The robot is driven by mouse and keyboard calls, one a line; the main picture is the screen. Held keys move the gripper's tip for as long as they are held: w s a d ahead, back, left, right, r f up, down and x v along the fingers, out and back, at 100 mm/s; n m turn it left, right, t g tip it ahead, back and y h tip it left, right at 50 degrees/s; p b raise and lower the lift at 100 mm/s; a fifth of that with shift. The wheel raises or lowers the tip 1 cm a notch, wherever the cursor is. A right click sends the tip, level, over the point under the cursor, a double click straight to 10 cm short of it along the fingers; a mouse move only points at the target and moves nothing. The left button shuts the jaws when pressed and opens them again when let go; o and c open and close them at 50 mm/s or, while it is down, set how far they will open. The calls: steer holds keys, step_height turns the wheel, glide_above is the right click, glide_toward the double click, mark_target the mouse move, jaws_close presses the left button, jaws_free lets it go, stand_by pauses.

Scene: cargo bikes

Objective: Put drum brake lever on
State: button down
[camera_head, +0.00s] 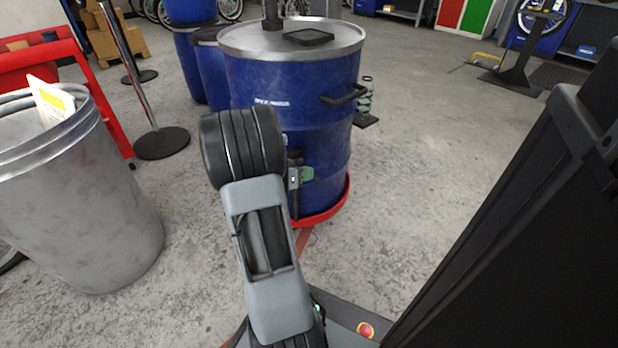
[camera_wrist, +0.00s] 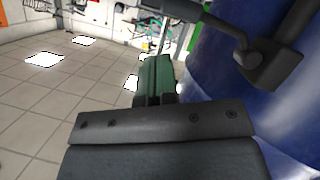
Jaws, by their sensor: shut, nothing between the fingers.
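A large blue drum (camera_head: 300,85) with a grey lid stands upright in a red round base. A black lever-like handle (camera_head: 345,95) sticks out from the drum's right side. In the wrist view, a black bar (camera_wrist: 218,20) with a block-shaped mount sits on the blue drum wall (camera_wrist: 212,75); it looks like the same lever. My gripper (camera_head: 303,177) is in front of the drum's lower half, below and left of the handle. Its green fingertips (camera_wrist: 153,78) are shut and empty, apart from the lever in the wrist view. My arm hides part of the drum's left side.
An open grey metal bin (camera_head: 80,195) stands at the left, with a post on a round black base (camera_head: 161,143) behind it. More blue drums (camera_head: 190,60) stand behind left. A small black stand (camera_head: 366,108) is just right of the drum. Concrete floor (camera_head: 420,160) is free farther right.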

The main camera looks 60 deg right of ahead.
steer(key=s+p+v, duration=0.1)
steer(key=p+v, duration=0.1)
steer(key=v, duration=0.7)
steer(key=shift+a+r+p, duration=0.3)
steer(key=shift+a, duration=0.4)
steer(key=w+a+r+n+t+y+p, duration=0.1)
steer(key=a+r+n+t+y+p, duration=0.2)
steer(key=a+r+n+p, duration=0.3)
steer(key=w+a+r+n+t+y+p, duration=0.1)
steer(key=a+r+n+t+y+p, duration=0.3)
steer(key=a+r+p, duration=1.1)
steer(key=w+a+r+n+t+y+p, duration=0.2)
steer(key=a+r+n+t+y+p, duration=0.2)
steer(key=a+r+n+p, duration=0.5)
step_height(320, 180, up, 15)
steer(key=a+y+p, duration=0.1)
steer(key=a+p, duration=0.1)
steer(key=p, duration=0.6)
steer(key=shift+r+y+p, duration=0.15)
steer(key=shift+y+p, duration=0.15)
steer(key=shift+p, duration=0.1)
steer(key=shift+w+d, duration=0.1)
